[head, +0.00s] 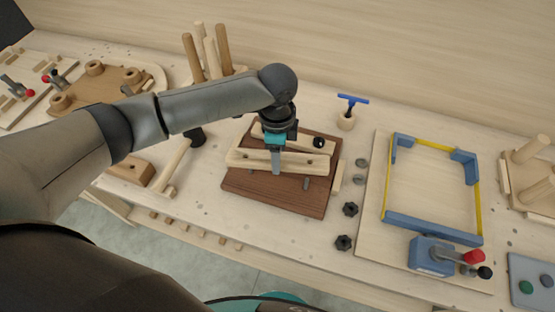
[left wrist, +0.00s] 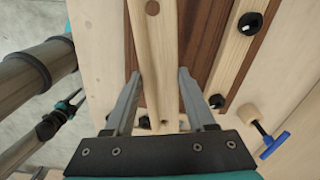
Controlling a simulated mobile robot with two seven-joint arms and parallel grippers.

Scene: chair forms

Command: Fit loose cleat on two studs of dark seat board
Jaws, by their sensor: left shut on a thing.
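My left gripper (head: 277,165) is shut on the loose cleat (head: 247,160), a pale wooden bar, gripped near its middle. In the left wrist view the two fingers (left wrist: 162,80) stand on either side of the cleat (left wrist: 160,50), and a round hole shows near its top end. The cleat is over the dark seat board (head: 240,187); I cannot tell whether it touches. A grey stud (head: 306,183) stands on the board just in front of the cleat's right part. A second stud is not clear.
Another pale cleat (left wrist: 236,55) with black knobs (left wrist: 250,22) lies behind. Black knobs (head: 350,209) and grey discs (head: 361,163) lie right of the board. A blue T-handle tool (head: 352,99) stands behind, a blue frame (head: 430,225) to the right and a mallet (head: 172,168) to the left.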

